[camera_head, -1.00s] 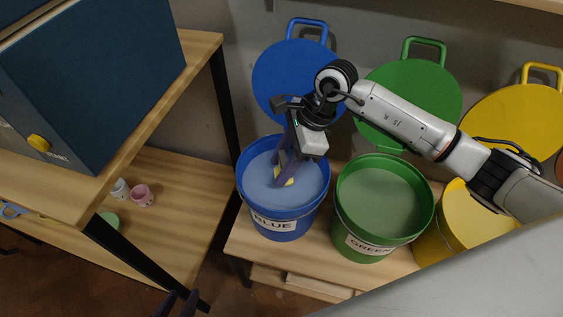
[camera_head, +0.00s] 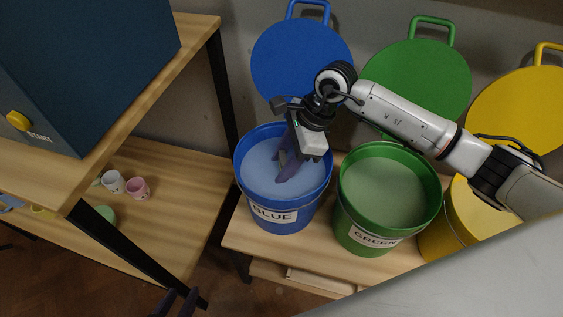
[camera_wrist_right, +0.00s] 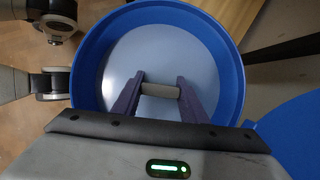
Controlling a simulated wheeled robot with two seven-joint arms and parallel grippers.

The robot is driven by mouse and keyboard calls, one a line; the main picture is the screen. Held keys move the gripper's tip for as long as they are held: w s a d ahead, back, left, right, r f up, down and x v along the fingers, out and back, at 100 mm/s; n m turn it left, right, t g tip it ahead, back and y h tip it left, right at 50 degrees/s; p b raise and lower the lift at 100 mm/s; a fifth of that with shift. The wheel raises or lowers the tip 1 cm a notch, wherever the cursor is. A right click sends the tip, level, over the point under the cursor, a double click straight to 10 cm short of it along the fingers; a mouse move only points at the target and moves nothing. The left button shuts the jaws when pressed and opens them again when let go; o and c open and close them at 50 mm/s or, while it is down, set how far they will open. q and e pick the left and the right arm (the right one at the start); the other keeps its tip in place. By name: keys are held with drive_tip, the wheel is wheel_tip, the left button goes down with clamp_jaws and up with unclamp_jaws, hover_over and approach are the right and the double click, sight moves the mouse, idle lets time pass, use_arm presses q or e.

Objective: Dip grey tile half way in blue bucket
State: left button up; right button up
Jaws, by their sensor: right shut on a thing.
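The blue bucket (camera_head: 283,213) stands on the wooden shelf, holding pale blue liquid (camera_head: 262,172). My right gripper (camera_head: 283,172) points down inside its rim, fingertips at or near the liquid. It is shut on the grey tile (camera_wrist_right: 160,90), whose narrow edge shows between the two fingers in the right wrist view. In the head view only a small grey part of the tile (camera_head: 283,157) shows between the fingers. How deep its lower part sits is hidden. My left gripper (camera_head: 176,302) is at the bottom edge, its two dark fingers apart with nothing seen between them.
A green bucket (camera_head: 388,205) stands close right of the blue one, with a yellow bucket (camera_head: 452,222) beyond. Blue (camera_head: 300,62), green and yellow lids lean on the wall. A dark box with START (camera_head: 85,70) stands left; cups (camera_head: 137,187) sit on the lower shelf.

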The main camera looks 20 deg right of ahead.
drive_tip(key=shift+f+b, duration=0.3)
drive_tip(key=shift+f, duration=0.05)
idle(0.3)
drive_tip(key=shift+r, duration=0.15)
idle(1.3)
drive_tip(key=shift+r+p, duration=2.25)
drive_tip(key=shift+r, duration=1.15)
drive_tip(key=shift+r+p, duration=1.65)
drive_tip(key=shift+r, duration=1.15)
